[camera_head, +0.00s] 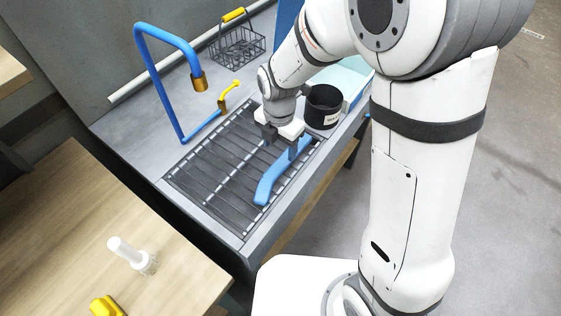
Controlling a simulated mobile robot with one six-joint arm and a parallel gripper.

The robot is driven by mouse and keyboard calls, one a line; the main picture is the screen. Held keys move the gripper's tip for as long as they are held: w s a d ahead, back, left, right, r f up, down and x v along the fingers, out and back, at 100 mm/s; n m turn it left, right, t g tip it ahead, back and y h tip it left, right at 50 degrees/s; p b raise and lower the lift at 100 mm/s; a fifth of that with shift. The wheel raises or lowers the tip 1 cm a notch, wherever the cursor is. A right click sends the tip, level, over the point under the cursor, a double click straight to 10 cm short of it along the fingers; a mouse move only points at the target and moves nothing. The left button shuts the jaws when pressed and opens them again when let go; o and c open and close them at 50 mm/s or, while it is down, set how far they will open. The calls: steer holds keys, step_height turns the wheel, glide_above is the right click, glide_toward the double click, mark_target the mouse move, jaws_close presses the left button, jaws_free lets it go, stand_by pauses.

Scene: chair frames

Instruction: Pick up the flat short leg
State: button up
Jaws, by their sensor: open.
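A blue bent bar (268,186), which looks like the flat short leg, lies on the dark slatted rack. Its near end is in plain view, and its far end runs up beside and partly behind my gripper. My gripper (283,137) is open and points down over the rack at the far part of the blue bar. I cannot tell whether the bar lies between the fingers or whether they touch it. A taller blue tube frame (166,38) with a brass-coloured end stands upright at the rack's far left.
The slatted rack (205,178) is set in a grey bench. A black pot (323,108) stands close to the right of my gripper. A yellow fitting (229,95) and a wire basket (238,48) are behind. A wooden table (70,220) holds a clear bottle (133,256) and a yellow object (105,306).

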mark_target(281, 161)
steer(key=f, duration=0.5)
steer(key=shift+s+d+f+p, duration=0.2)
steer(key=shift+d+p, duration=0.05)
steer(key=shift+p, duration=0.15)
steer(key=c, duration=1.2)
steer(key=shift+o, duration=0.2)
